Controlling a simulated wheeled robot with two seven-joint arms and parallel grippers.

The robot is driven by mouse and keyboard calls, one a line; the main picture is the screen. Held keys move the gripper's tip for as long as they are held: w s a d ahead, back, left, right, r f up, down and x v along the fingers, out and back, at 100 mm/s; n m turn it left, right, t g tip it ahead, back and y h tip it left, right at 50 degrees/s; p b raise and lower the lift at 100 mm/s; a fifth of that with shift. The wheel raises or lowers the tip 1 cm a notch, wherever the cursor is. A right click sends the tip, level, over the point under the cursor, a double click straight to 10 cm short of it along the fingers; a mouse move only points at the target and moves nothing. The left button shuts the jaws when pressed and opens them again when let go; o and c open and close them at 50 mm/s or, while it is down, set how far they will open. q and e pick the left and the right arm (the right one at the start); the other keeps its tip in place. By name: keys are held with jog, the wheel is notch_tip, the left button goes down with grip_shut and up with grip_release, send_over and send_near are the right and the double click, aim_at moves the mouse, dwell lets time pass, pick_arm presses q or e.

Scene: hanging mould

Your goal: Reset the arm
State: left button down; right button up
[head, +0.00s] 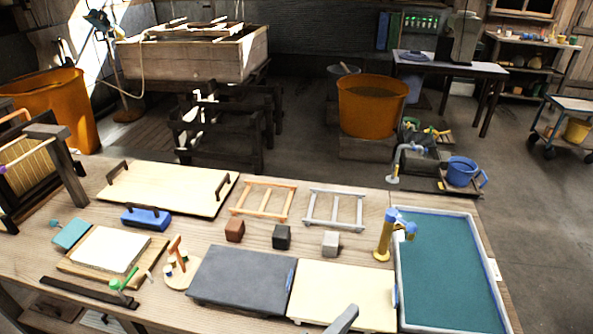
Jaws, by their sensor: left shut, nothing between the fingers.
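My left gripper (342,320) shows only as a grey tip at the bottom edge, over the front of the cream board (345,293). It is shut and holds nothing. Most of that arm is out of view. My right gripper is not in view. A mould with a slatted, tan face (28,155) hangs in a dark stand (62,165) at the left end of the wooden bench.
On the bench are a dark grey slab (240,280), a teal-filled vat (450,270), a blue and yellow tap (390,235), small blocks (282,237), two ladder-like frames (335,208), a handled board (165,188) and a white sheet stack (110,250). Orange tubs (370,110) stand behind.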

pick_arm(q)
jog(key=s+a+f+m+g+y, duration=0.55)
jog(key=s+a+f+m, duration=0.45)
jog(key=a, duration=0.4)
jog(key=s+a+f+m+g+y, duration=0.25)
jog(key=s+a, duration=0.25)
jog(key=a, duration=0.5)
jog(key=s+a+f+m+g+y, duration=0.1)
jog(key=s+a+f+g+y, duration=0.1)
jog(key=s+a+y, duration=0.5)
notch_tip(320, 180, down, 29)
jog(key=a+g+h+b, duration=0.1)
jog(key=a+h, duration=0.1)
jog(key=h, duration=0.1)
jog(key=s+a+f+g+b, duration=0.1)
jog(key=s+a+f, duration=0.2)
jog(key=s+f, duration=1.4)
notch_tip(320, 180, down, 2)
jog(key=shift+s+f+y, duration=0.15)
jog(key=shift+s+y, duration=0.15)
jog(key=shift+s, duration=0.05)
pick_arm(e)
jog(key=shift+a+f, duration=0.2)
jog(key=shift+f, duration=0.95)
